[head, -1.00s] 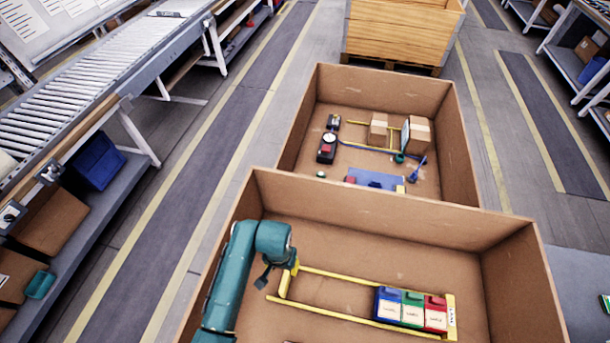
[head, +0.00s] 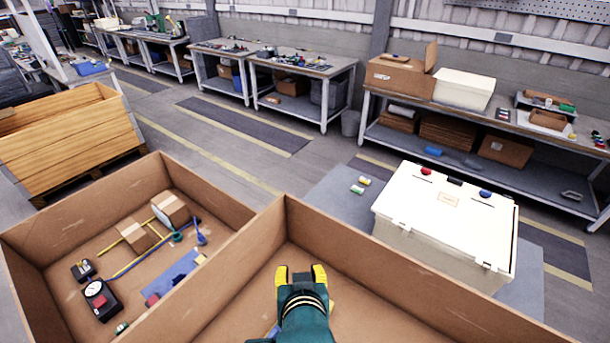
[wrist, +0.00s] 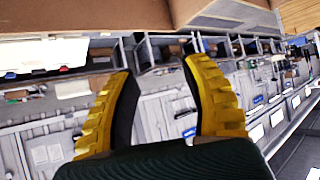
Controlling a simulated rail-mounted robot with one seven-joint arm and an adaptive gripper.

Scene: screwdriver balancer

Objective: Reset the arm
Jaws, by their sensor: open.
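My gripper (head: 302,272) shows at the lower middle of the head view, over the nearer cardboard box (head: 400,285). Its two yellow fingers are spread apart with nothing between them. In the wrist view, my gripper (wrist: 163,95) is also open and empty, with the room's benches behind it. My teal arm reaches in from the bottom edge and hides part of the nearer box's floor.
A second cardboard box (head: 60,240) at the left holds small cartons, a black device with a dial (head: 100,299) and a blue mat (head: 178,277). A white chest (head: 440,228) stands beyond the nearer box. A wooden crate (head: 65,135) stands at the left. Workbenches line the wall.

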